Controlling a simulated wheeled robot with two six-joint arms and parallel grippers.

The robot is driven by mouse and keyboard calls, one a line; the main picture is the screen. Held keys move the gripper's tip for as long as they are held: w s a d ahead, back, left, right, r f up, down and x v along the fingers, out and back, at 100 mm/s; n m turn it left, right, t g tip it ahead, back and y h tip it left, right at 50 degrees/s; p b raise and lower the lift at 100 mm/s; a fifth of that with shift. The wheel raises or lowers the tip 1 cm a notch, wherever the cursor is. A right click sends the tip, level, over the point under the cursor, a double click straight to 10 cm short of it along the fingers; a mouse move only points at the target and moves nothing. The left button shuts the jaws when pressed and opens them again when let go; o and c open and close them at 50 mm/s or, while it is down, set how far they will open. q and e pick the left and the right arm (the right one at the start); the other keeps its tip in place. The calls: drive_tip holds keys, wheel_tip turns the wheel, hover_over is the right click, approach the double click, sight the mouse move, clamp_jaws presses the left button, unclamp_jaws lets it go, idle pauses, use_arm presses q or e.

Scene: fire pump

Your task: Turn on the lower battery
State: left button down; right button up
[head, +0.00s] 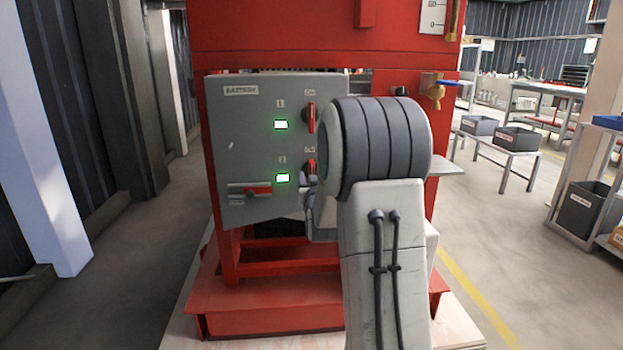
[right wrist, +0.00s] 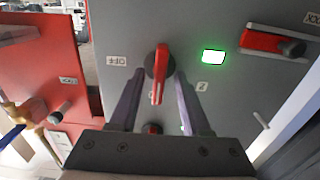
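The grey battery panel (head: 250,140) on the red pump frame has two red switches and two lit green lights. The lower battery switch (head: 310,167) is partly hidden by my right arm; the light beside it (head: 283,178) glows green. In the right wrist view, this switch (right wrist: 159,75) has its handle lengthwise between my right fingers, beside the lit light (right wrist: 213,56) and the "2" label. My right gripper (right wrist: 158,82) is open, one finger on each side of the handle; contact cannot be told. The upper switch (head: 310,117) stands upright beside its lit light (head: 280,125). My left gripper is out of view.
A red-handled lever (head: 250,190) sits low on the panel. A brass valve with a blue handle (head: 437,90) is at the right. The red base (head: 270,310) juts out below. Clear floor lies on both sides.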

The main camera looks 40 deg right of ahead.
drive_tip(key=v, duration=1)
drive_tip(key=shift+s+a+p, duration=0.15)
drive_tip(key=shift+a+p, duration=0.05)
drive_tip(key=shift+p, duration=0.25)
drive_tip(key=w+a+f+n+g+y, duration=0.1)
drive_tip(key=a+f+n+y, duration=0.15)
drive_tip(key=a, duration=0.45)
drive_tip(key=w+a+f+n+g+y, duration=0.1)
drive_tip(key=w+a+f+y, duration=0.15)
drive_tip(key=a, duration=0.35)
drive_tip(key=s+a+f+n+g+y, duration=0.2)
drive_tip(key=s+a+f+g+y, duration=0.15)
drive_tip(key=a, duration=0.45)
drive_tip(key=s+a+f+n+g+y, duration=0.25)
drive_tip(key=s+a, duration=0.25)
drive_tip(key=a, duration=0.4)
drive_tip(key=s+a+f+n+g, duration=0.1)
drive_tip(key=s+a+n+g, duration=0.25)
drive_tip(key=s, duration=0.75)
drive_tip(key=s+a+f+n+g, duration=0.2)
drive_tip(key=s+a+g, duration=0.15)
drive_tip(key=s, duration=0.75)
wheel_tip(320, 180, up, 31)
drive_tip(key=p, duration=3.1)
drive_tip(key=shift+w+r+h, duration=0.2)
drive_tip(key=shift+w+h, duration=0.2)
